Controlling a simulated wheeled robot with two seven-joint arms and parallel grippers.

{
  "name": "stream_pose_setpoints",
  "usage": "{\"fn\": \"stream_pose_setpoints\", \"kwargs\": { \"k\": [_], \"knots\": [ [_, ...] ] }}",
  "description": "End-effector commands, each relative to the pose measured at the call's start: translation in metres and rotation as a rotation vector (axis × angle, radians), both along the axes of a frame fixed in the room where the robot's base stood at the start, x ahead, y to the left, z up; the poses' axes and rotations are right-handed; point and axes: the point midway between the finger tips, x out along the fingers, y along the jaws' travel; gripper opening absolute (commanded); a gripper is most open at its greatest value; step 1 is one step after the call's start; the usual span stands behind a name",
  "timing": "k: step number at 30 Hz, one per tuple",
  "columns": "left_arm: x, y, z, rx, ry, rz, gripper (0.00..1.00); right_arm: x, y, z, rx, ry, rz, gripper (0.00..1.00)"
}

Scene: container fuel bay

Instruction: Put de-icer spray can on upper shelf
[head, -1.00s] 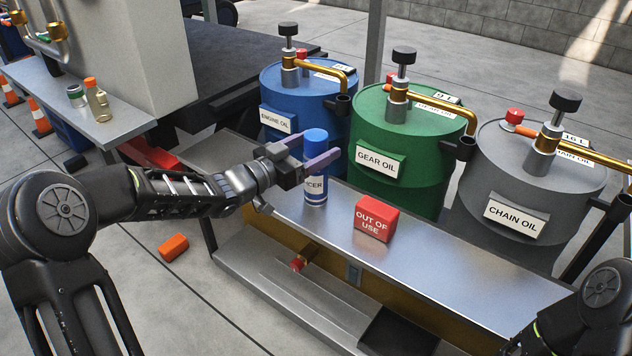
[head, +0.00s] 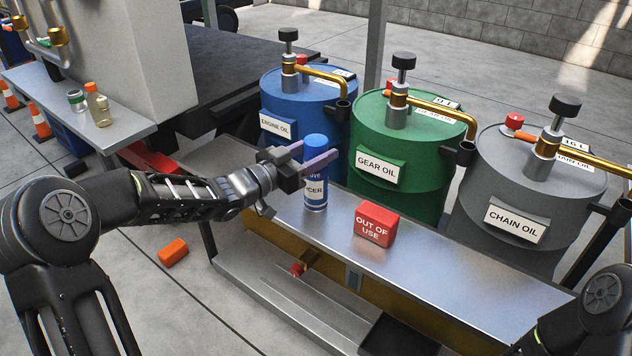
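The de-icer spray can (head: 315,191) stands upright on the upper metal shelf (head: 440,261) in front of the drums. It is blue with a blue cap and a white label, partly covered by my gripper. My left gripper (head: 318,157) is at the upper part of the can, its two purple-grey fingers apart, one on either side of the can near the cap. Whether the fingers touch the can is not clear. My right arm shows at the lower right corner; its gripper is out of the picture.
A red "OUT OF USE" block (head: 376,224) stands on the shelf right of the can. Blue (head: 300,105), green (head: 400,195) and grey (head: 520,190) oil drums stand behind. A lower ledge (head: 270,290) runs below. An orange object (head: 173,252) lies on the floor.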

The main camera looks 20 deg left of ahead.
Motion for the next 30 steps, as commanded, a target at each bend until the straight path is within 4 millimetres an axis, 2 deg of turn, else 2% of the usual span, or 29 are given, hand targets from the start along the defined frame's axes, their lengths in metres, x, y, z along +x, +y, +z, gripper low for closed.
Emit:
{"fn": "stream_pose_setpoints", "kwargs": {
  "k": [2,18,30],
  "knots": [
    [0.0,0.0,0.0,0.0,0.0,0.0,0.44,0.0,0.0,0.0,0.0,0.0,0.0,0.79],
    [0.0,0.0,0.0,0.0,0.0,0.0,0.0,0.0,0.0,0.0,0.0,0.0,0.0,0.79],
    [0.0002,-0.0002,0.0018,-0.001,-0.003,-0.001,0.0,0.0,0.0001,0.0001,0.0,0.0,0.0,0.79]
  ]
}}
